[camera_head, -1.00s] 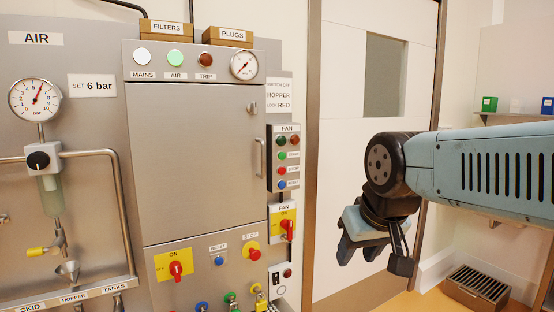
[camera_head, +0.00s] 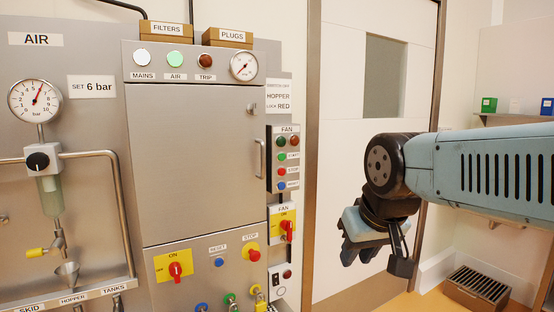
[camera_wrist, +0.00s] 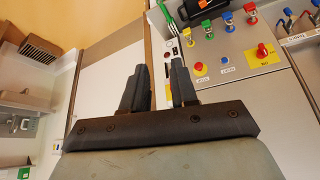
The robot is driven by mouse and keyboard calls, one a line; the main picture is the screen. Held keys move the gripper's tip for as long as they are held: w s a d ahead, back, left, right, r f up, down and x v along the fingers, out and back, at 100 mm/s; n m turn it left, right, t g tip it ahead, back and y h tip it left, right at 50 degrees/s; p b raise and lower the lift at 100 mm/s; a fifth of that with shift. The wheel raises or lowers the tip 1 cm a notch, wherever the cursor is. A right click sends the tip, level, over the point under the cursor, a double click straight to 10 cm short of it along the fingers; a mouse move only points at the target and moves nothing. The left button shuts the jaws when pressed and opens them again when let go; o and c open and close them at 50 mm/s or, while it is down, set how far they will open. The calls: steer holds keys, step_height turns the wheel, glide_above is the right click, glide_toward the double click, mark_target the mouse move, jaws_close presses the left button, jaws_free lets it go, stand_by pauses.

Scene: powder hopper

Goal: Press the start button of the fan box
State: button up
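The fan box (camera_head: 283,170) is a narrow grey box labelled FAN on the right side of the steel cabinet in the head view. Its green start button (camera_head: 282,157) sits above a red and a blue button, below two lamps. My gripper (camera_head: 376,262) is to the right of the box and lower, in front of the white door, touching nothing. In the wrist view my gripper (camera_wrist: 160,88) shows two dark fingers spread apart with nothing between them. I cannot make out the fan box's start button in the wrist view.
A red-handled FAN switch (camera_head: 287,229) is below the fan box. The cabinet (camera_head: 195,165) has a protruding door handle (camera_head: 259,157). A red stop button (camera_head: 254,255) is on the lower panel.

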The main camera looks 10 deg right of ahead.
jaws_close()
stand_by(1.4)
